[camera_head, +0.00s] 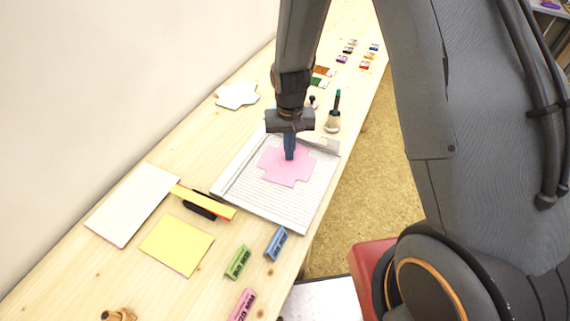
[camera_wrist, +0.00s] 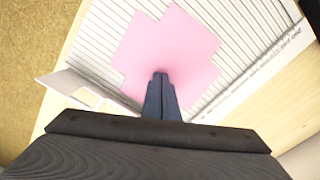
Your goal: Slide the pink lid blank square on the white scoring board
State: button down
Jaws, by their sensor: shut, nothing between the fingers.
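The pink lid blank (camera_head: 287,169) is a flat cross-like sheet lying on the white scoring board (camera_head: 290,214). It sits turned relative to the board's grooves in the wrist view (camera_wrist: 166,50). The board's grooves show around it in the wrist view (camera_wrist: 95,38). My gripper (camera_head: 289,157) points down over the blank, its fingers shut together and empty. In the wrist view the fingertips (camera_wrist: 160,76) are at the blank's near part; I cannot tell for certain whether they touch it. The fingers hide a small part of the blank.
A white sheet (camera_head: 131,204), a yellow sheet (camera_head: 177,246) and a black-and-yellow tool (camera_head: 203,203) lie left of the board. Green (camera_head: 237,262), blue (camera_head: 276,243) and pink (camera_head: 241,305) blocks stand in front. A brush-like tool (camera_head: 333,117) stands behind. A white cutout (camera_head: 237,95) lies back left.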

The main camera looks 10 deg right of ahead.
aim_at(274, 147)
jog(key=shift+w+a, duration=0.1)
jog(key=shift+a, duration=0.1)
jog(key=shift+w+a, duration=0.4)
jog(key=shift+a, duration=0.25)
jog(key=shift+w+a, duration=0.1)
jog(key=shift+w+a, duration=0.45)
jog(key=shift+a, duration=0.3)
jog(key=shift+w+a, duration=0.1)
dwell(0.4)
jog(key=shift+w+a+b, duration=0.3)
jog(key=shift+w+a, duration=0.2)
jog(key=shift+a, duration=0.25)
jog(key=shift+w+d, duration=0.1)
jog(key=shift+w, duration=0.05)
jog(key=shift+w+d+f+b, duration=0.1)
jog(key=shift+w+d+b, duration=0.25)
jog(key=shift+w, duration=0.4)
